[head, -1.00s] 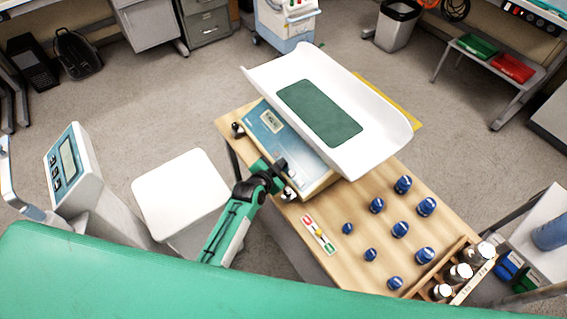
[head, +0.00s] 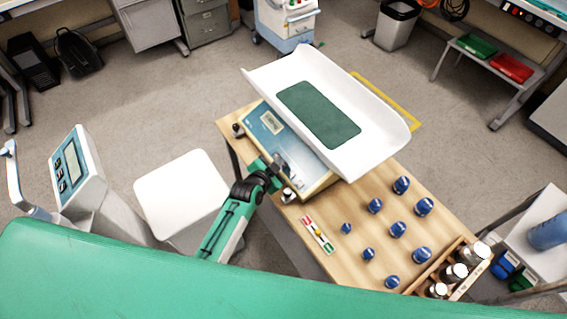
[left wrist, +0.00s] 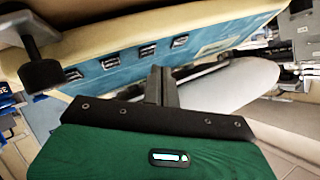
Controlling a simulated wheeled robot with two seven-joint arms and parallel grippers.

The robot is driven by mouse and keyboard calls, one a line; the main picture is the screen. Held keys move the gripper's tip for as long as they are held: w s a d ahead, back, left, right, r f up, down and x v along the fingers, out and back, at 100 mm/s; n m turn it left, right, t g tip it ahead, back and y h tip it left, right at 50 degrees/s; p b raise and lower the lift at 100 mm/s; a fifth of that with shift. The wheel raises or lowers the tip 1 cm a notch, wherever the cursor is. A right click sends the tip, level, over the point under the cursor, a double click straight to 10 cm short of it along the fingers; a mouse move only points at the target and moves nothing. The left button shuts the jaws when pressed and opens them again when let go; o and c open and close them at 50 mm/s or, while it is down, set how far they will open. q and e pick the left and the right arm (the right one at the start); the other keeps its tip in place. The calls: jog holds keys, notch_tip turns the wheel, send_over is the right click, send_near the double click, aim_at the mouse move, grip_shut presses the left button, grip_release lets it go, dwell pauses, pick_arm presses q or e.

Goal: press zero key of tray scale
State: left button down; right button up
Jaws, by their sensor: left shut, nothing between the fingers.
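The tray scale has a white curved tray (head: 385,115) with a green mat (head: 320,112) and a blue sloping front panel (head: 262,130) with a small display (head: 271,123). In the left wrist view the blue panel (left wrist: 125,75) shows a row of several dark keys (left wrist: 147,50); I cannot read their labels. My left gripper (head: 279,164) is over the near end of the panel, partly covering the keys. Its fingers (left wrist: 161,84) are shut and empty, close to the panel by the keys; I cannot tell whether they touch. My right gripper is in neither view.
The scale stands on a wooden table (head: 330,205) with several blue-capped vials (head: 398,230), a small coloured strip (head: 318,234) and a wooden rack of bottles (head: 450,270). A white stool (head: 180,190) and another device (head: 80,170) stand left. The green surface (head: 120,280) lies in front.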

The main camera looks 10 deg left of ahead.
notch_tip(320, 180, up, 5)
jog(key=p, duration=0.4)
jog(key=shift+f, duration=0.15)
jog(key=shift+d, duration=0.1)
dwell(0.4)
